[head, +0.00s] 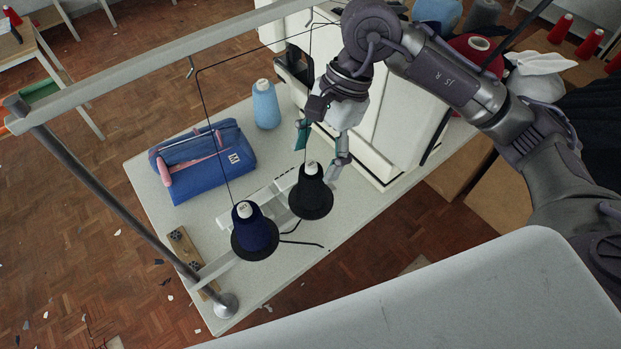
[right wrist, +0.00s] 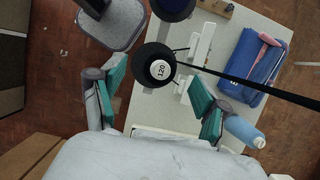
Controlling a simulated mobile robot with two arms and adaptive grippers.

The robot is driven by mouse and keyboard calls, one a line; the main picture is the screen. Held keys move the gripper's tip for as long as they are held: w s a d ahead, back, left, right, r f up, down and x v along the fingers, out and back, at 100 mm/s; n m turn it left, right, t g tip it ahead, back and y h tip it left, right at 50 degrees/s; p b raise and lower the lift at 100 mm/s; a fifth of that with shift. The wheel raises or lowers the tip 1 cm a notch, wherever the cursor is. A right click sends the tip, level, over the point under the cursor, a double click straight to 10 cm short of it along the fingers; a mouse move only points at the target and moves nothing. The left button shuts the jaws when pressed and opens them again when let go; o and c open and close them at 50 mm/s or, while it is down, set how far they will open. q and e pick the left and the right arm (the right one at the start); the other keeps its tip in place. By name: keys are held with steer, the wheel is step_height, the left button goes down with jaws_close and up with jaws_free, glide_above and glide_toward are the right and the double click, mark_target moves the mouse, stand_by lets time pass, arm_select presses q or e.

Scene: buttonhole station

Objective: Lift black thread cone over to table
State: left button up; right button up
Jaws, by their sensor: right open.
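The black thread cone (head: 311,195) stands upright on the thread stand, its pale top facing up. In the right wrist view the cone (right wrist: 142,61) shows from above with "120" on its top. My right gripper (head: 318,160) is open just above and behind the cone, teal fingers pointing down. In the right wrist view its fingers (right wrist: 160,78) are apart on either side of the cone top, with nothing visibly held. The white table (head: 345,215) lies below. My left gripper is not in view.
A navy thread cone (head: 254,240) stands close to the left of the black one. A blue cone (head: 266,104), a blue pouch (head: 205,165) and a white machine (head: 395,120) are on the table. The stand's pole (head: 110,205) and thin threads run nearby. The table's front edge is fairly clear.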

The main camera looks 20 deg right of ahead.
mark_target(309, 171)
steer(key=shift+s+a+f+p, duration=0.25)
steer(key=shift+a+f+p, duration=0.2)
steer(key=shift+f+p, duration=0.4)
steer(key=shift+p+x, duration=0.6)
steer(key=shift+x, duration=0.55)
steer(key=shift+a+f, duration=0.1)
steer(key=shift+f, duration=0.35)
steer(key=shift+c, duration=0.4)
steer(key=c, duration=1.1)
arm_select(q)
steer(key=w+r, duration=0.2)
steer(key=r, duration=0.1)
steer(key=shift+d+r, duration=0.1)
arm_select(e)
steer(key=shift+c, duration=0.5)
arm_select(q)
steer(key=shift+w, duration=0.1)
